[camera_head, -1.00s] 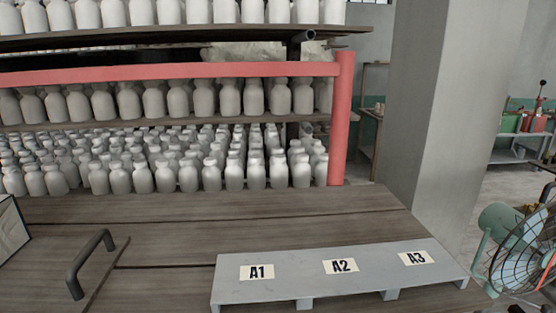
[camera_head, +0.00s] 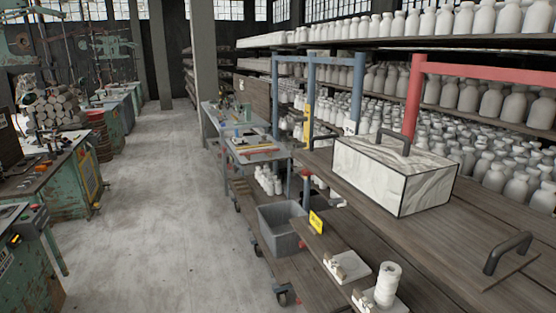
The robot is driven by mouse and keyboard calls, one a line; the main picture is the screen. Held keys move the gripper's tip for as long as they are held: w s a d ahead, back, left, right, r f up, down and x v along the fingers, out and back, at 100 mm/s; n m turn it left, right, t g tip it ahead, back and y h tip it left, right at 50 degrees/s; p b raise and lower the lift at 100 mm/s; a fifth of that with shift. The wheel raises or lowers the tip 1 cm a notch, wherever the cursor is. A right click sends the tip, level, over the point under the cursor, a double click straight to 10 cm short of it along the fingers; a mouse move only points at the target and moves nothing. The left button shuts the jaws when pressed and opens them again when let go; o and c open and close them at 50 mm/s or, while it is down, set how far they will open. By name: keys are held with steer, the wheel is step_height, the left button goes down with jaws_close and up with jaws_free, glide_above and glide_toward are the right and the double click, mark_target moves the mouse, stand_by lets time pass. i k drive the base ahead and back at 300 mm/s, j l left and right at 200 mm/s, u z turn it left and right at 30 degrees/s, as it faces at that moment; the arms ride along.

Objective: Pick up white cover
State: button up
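The white cover (camera_head: 386,181) is a box shape with white, grey-veined sides, dark edges and a dark handle (camera_head: 393,141) on top. It rests on the brown plank table (camera_head: 452,244) at the right of the head view, beside the shelves. All of its base cannot be seen. My gripper is not in view.
A second dark handle (camera_head: 507,253) stands on the table at right. A white bottle-like piece (camera_head: 388,284) and small fixtures (camera_head: 347,266) are on the nearer ledge. Blue posts, a red frame (camera_head: 414,97) and bottle shelves stand behind. The grey floor (camera_head: 165,215) at left is open.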

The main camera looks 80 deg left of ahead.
mark_target(404, 179)
steer(key=u, duration=2.2)
steer(key=i+j+z, duration=0.1)
steer(key=i, duration=0.2)
steer(key=i+j+z, duration=0.15)
steer(key=i+j, duration=0.1)
steer(key=i, duration=0.05)
